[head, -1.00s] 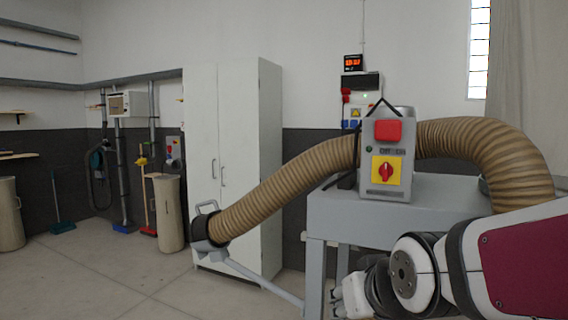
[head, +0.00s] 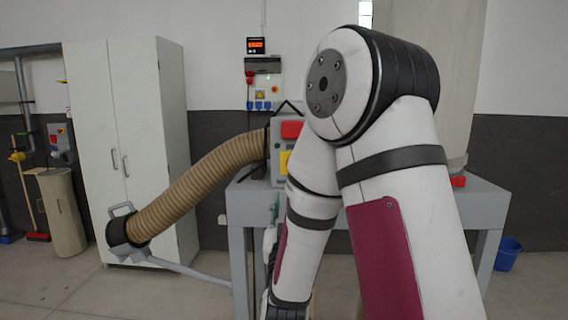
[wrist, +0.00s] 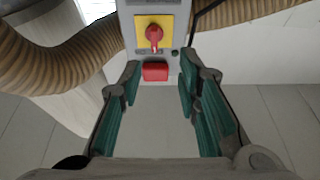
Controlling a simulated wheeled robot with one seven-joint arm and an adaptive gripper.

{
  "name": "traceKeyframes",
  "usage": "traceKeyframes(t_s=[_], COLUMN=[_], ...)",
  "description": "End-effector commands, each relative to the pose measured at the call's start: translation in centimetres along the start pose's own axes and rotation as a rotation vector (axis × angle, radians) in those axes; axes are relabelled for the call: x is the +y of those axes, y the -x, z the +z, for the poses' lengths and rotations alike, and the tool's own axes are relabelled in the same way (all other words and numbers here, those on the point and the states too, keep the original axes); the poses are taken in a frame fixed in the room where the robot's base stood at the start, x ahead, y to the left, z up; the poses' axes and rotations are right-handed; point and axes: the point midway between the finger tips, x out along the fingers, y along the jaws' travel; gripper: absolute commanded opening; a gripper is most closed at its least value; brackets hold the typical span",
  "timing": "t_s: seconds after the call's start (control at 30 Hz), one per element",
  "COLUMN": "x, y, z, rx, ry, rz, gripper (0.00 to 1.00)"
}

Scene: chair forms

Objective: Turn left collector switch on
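The collector's grey switch box (wrist: 179,8) is ahead of my gripper (wrist: 159,70) in the wrist view. It carries a red rotary knob (wrist: 154,35) on a yellow plate (wrist: 141,23) and a red block-shaped button (wrist: 155,71), which appears between my fingertips. My gripper is open, with teal pads on both sides and nothing held. I cannot tell whether it touches the box. In the head view, the box's red button (head: 291,129) and yellow plate (head: 284,163) show beside my arm, which hides the knob and much of the box.
A ribbed brown hose (head: 197,185) runs from the box down to a dark nozzle (head: 127,231). The box stands on a grey table (head: 249,202). A white cabinet (head: 133,130) stands at left, a blue bucket (head: 508,254) at right.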

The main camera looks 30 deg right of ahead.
Motion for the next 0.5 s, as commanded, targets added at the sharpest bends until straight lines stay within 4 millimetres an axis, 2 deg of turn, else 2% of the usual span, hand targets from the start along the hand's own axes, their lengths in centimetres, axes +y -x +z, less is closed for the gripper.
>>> traceKeyframes(t_s=[0.17,0.37,0.5], x=[0.7,0.9,0.4], y=[-0.1,-2.7,-3.6], z=[-0.5,-0.8,-0.3], rx=[0.037,0.041,0.042], ry=[0.011,0.011,0.008], rz=[0.022,0.025,0.022], gripper=[0.31,0.31,0.31])
